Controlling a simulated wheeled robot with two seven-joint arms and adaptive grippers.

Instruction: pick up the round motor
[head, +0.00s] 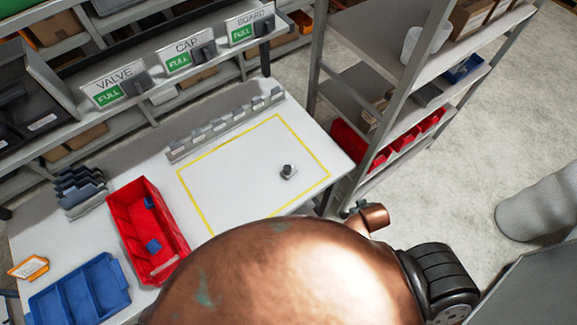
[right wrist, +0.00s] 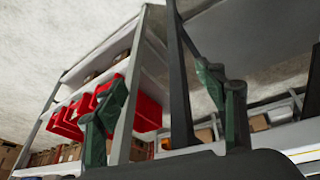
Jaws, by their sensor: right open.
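A small part with a dark round top on a light grey base, which looks like the round motor (head: 288,171), sits on the white table (head: 235,195). It lies inside the yellow outlined rectangle, towards its right side. My right gripper (right wrist: 165,95) shows in the right wrist view with its green fingers spread apart and nothing between them. That view faces shelves, and the motor does not show in it. In the head view my copper-coloured arm fills the bottom middle and hides the table's front. My left gripper is not in view.
A red bin (head: 122,213) with blue parts and a blue tray (head: 72,298) stand at the table's left. A row of small grey holders (head: 225,127) lines the back. A grey shelf rack (head: 385,92) stands close to the right. The yellow rectangle is otherwise clear.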

